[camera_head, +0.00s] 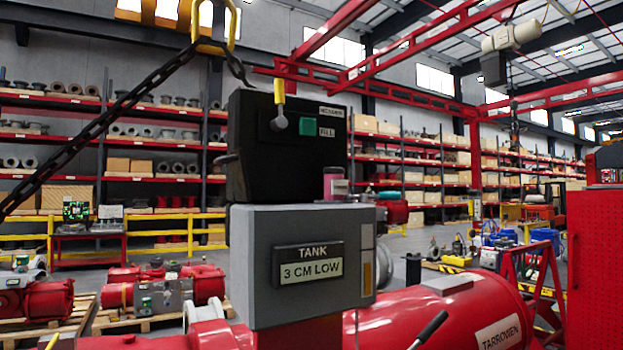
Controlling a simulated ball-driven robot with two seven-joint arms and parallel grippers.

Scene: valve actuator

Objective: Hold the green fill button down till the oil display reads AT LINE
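The green fill button (308,127) is on the front of a black box (255,165), beside a label reading FILL. Nothing touches it in this view. A lever with a yellow handle (279,91) stands upright to its left, on the same face. The oil display (311,270) is on the grey housing (255,290) below, under the word TANK, and it reads 3 CM LOW. Neither of my grippers is in view.
A small pink and dark container (336,184) sits on the grey housing, right of the black box. A black chain (110,115) hangs diagonally from a yellow hook at upper left. A large red cylinder (450,318) lies below right. A red perforated panel (597,265) stands at far right.

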